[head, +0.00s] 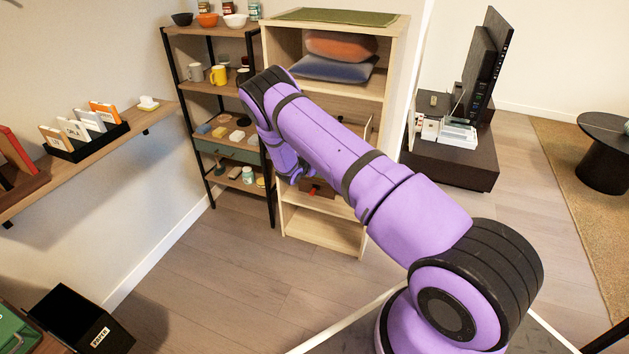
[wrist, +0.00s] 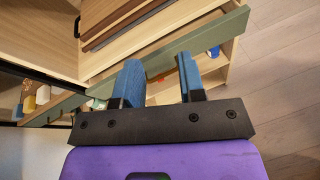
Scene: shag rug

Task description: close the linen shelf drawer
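The linen shelf (head: 272,50) is a pale wood unit with cushions on an upper board, partly hidden by my arm in the head view. In the wrist view, its drawer (wrist: 215,32) has a long green front and stands pulled out, with brown and dark folded-looking contents behind the front. My gripper (wrist: 160,78) is open and empty, its two blue fingers apart at the drawer front; I cannot tell whether they touch it. In the head view, my arm hides most of the drawer, and the fingertips cannot be made out.
A black-framed shelf (head: 209,105) with cups, bowls and its own green drawer stands just left. A wall shelf (head: 95,152) with boxes runs along the left wall. A dark media stand (head: 460,160) is at right. The floor (head: 235,285) in front is clear.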

